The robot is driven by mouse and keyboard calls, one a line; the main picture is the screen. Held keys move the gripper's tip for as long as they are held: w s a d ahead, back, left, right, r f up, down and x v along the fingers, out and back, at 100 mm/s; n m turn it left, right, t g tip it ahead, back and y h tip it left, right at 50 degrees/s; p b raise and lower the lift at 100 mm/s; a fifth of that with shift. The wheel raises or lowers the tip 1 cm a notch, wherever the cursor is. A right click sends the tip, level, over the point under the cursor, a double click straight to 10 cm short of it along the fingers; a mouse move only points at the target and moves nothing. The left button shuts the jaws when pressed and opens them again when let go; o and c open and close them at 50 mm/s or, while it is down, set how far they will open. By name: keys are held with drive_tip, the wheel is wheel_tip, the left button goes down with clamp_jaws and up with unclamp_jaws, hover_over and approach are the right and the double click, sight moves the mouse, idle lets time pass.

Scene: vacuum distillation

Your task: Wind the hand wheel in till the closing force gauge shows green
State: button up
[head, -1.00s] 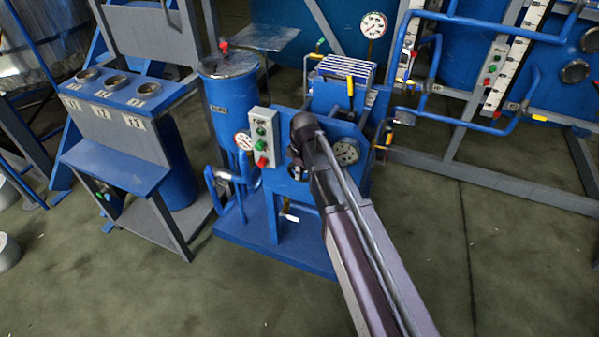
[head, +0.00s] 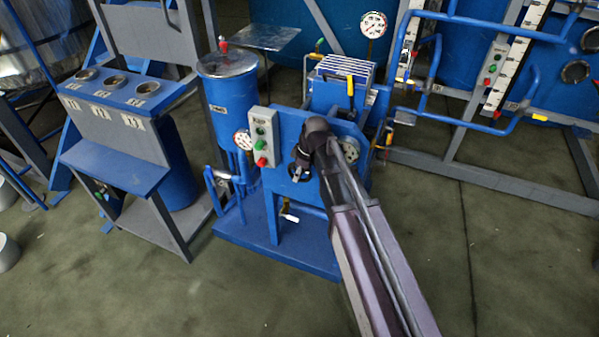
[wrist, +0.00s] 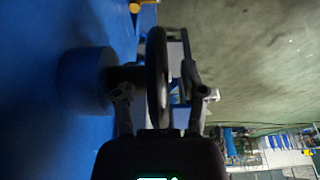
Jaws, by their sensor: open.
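In the wrist view the dark hand wheel (wrist: 157,62) shows nearly edge-on, with its hub and shaft running left to a blue round housing. My gripper (wrist: 160,98) is open, with one finger on each side of the wheel's rim. I cannot tell whether either finger touches it. In the head view my arm covers most of the wheel at the front of the blue press. A round dial (head: 348,150) sits on the press front, right of my wrist. A white gauge (head: 243,140) is left of the control box. I cannot tell which is the closing force gauge, and no needle is readable.
A grey control box (head: 263,137) with green and red buttons stands close left of my wrist. A blue cylindrical tank (head: 228,100) and a blue bench (head: 115,160) are further left. Blue pipework stands at the right. The floor in front is clear.

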drive_tip(key=shift+h, duration=0.3)
drive_tip(key=shift+w+a+r+g+h+p, duration=0.1)
drive_tip(key=shift+g+h+p, duration=0.4)
drive_tip(key=shift+h, duration=0.7)
drive_tip(key=shift+r+p, duration=0.8)
drive_tip(key=shift+r, duration=0.1)
wheel_tip(320, 180, up, 13)
drive_tip(key=p, duration=1.3)
drive_tip(key=shift+s+d, duration=0.2)
drive_tip(key=shift+d, duration=0.1)
drive_tip(key=shift+f, duration=0.1)
drive_tip(key=shift+w+a+r+p, duration=0.1)
drive_tip(key=shift+a+r+p, duration=0.15)
drive_tip(key=shift+r+p, duration=0.15)
